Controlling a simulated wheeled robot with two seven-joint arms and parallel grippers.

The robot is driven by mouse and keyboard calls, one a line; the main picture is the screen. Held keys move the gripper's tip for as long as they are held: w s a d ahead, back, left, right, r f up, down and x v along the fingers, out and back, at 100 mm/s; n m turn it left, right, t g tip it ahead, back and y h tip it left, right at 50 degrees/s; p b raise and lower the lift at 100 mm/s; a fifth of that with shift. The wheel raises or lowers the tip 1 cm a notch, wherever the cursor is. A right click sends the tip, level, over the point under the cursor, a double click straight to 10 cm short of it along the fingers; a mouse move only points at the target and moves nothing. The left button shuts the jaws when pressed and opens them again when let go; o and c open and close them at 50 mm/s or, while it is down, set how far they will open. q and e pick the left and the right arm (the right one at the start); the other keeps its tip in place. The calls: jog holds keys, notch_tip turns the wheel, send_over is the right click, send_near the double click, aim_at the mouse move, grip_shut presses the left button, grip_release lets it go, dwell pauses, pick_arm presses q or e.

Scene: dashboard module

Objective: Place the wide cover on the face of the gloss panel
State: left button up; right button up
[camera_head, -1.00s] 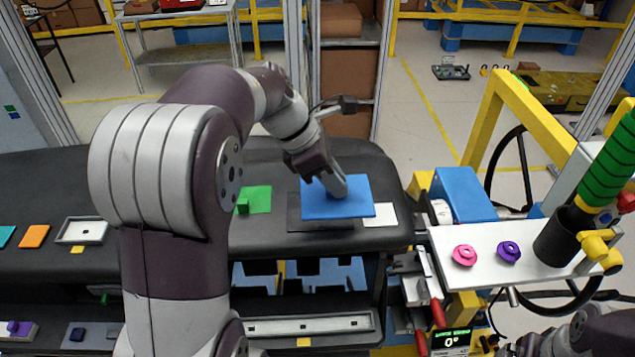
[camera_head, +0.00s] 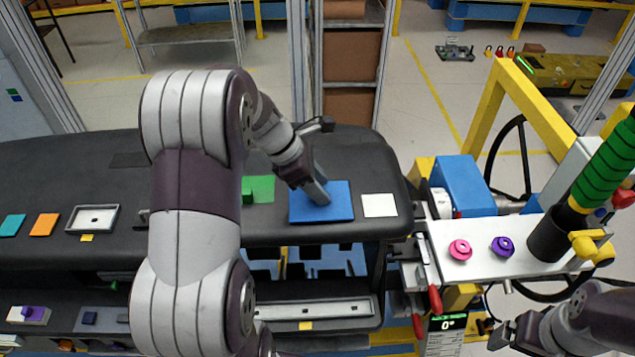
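The wide cover, which I take to be the flat blue sheet (camera_head: 335,207), lies level at the front of the dark table, right of its middle. My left gripper (camera_head: 321,194) comes down onto its middle from above. The fingers look together on the cover, though the grip itself is partly hidden. The dark panel that showed below the sheet before, probably the gloss panel, is now hidden under it. I cannot see whether their edges line up. My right gripper (camera_head: 508,334) is at the lower right, far from the cover; its fingers are too small to judge.
A white square (camera_head: 379,205) lies just right of the cover, and a green sheet with a green block (camera_head: 248,195) just left. A white tray (camera_head: 92,219), an orange tile (camera_head: 44,225) and a teal tile (camera_head: 12,225) lie farther left. A white shelf (camera_head: 480,249) stands right.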

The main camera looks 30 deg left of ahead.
pick_arm(q)
jog(key=shift+s+r, duration=0.15)
jog(key=shift+r, duration=0.15)
jog(key=shift+a+r, duration=0.15)
jog(key=shift+r, duration=0.1)
jog(key=b+v, duration=0.3)
jog(key=v, duration=0.8)
